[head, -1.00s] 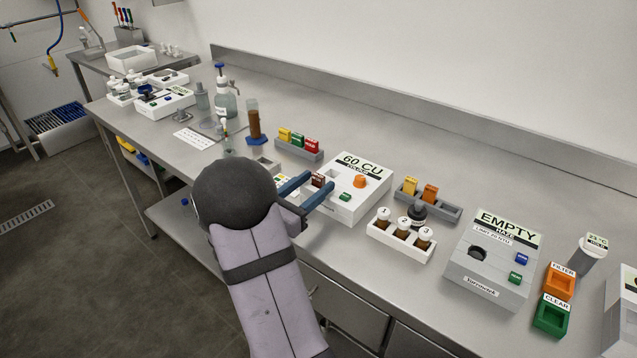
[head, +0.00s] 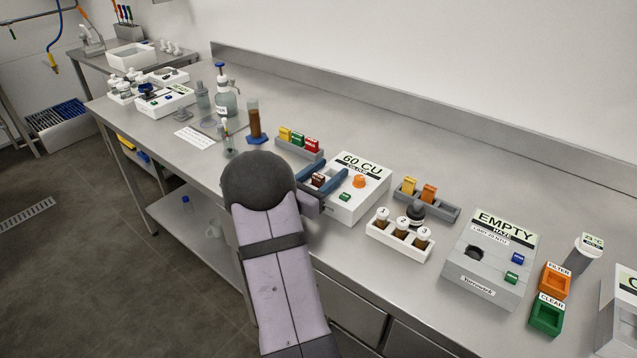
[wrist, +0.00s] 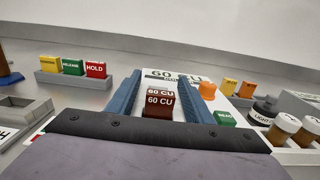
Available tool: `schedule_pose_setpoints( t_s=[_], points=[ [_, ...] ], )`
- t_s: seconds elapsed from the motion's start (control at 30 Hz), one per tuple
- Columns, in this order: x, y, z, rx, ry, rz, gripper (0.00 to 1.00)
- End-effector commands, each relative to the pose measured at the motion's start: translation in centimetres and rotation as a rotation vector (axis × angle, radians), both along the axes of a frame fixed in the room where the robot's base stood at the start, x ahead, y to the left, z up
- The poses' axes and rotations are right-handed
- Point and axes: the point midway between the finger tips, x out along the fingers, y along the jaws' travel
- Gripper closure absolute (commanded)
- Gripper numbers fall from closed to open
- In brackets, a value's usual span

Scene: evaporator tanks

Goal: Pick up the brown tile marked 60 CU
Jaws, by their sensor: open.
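The tile also shows in the head view (head: 318,180), partly hidden by the fingers. My gripper (head: 326,182) is open, its fingers reaching forward either side of the tile. The tile's lower part is hidden in the wrist view.
A grey rack with yellow, green and red tiles (head: 299,143) stands behind left. An orange knob (head: 359,181) and green button (head: 345,197) are right of the tile. Further right are a white vial rack (head: 400,241), a dark round weight-like object (head: 415,212) and the EMPTY instrument (head: 491,258).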

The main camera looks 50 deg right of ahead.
Motion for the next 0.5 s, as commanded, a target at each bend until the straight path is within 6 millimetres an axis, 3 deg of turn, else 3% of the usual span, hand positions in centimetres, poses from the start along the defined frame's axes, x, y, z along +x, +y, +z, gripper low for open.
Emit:
schedule_pose_setpoints(
  t_s=[0.17, 0.33, 0.5],
  points=[
    [0.02, 0.01, -0.01, 0.0, 0.0, 0.001, 0.53],
    [0.02, 0.03, 0.0, 0.0, 0.0, 0.001, 0.94],
    [0.03, 0.04, 0.03, -0.001, 0.0, 0.001, 1.0]
  ],
)
